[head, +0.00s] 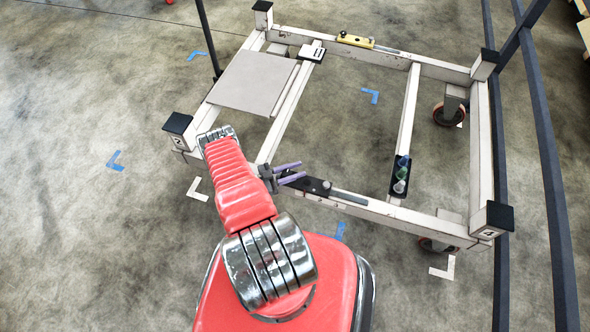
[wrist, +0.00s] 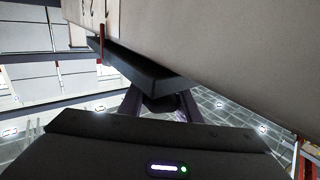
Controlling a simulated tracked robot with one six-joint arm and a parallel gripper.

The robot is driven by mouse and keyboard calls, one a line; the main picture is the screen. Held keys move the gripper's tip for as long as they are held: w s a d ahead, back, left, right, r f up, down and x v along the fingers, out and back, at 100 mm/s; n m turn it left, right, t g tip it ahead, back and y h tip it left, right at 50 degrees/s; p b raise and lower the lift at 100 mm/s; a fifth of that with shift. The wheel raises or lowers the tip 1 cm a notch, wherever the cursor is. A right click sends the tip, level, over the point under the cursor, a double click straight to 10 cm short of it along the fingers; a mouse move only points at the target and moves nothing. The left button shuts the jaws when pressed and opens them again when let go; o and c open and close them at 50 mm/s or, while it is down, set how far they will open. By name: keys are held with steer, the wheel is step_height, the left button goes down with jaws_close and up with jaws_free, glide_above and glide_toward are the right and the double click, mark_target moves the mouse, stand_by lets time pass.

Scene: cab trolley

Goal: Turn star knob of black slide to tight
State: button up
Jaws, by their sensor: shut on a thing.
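The black slide (head: 318,187) sits on the near beam of the white trolley frame (head: 375,207), with a grey strip beside it. In the wrist view the black slide (wrist: 140,70) runs along the underside of the pale beam. My gripper (head: 300,171) reaches in at the slide's left end, its purple fingers pointing right. In the wrist view my gripper (wrist: 161,106) has a finger on each side of a dark star knob (wrist: 160,104) under the slide and is shut on it. The knob's lobes and its angle are too dark to make out.
A yellow slide (head: 355,40) sits on the far beam and a white-and-black block (head: 312,53) on an inner rail. A black holder (head: 399,187) with coloured round pieces is on the right rail. Dark rails (head: 545,150) run along the right.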

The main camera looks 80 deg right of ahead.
steer(key=shift+m+g+y, duration=0.3)
steer(key=shift+m+y, duration=0.1)
steer(key=shift+y, duration=0.1)
steer(key=o, duration=1.1)
steer(key=shift+a, duration=0.1)
steer(key=shift+c, duration=0.2)
steer(key=v, duration=1.3)
steer(key=shift+w+a, duration=0.2)
steer(key=shift+w, duration=0.1)
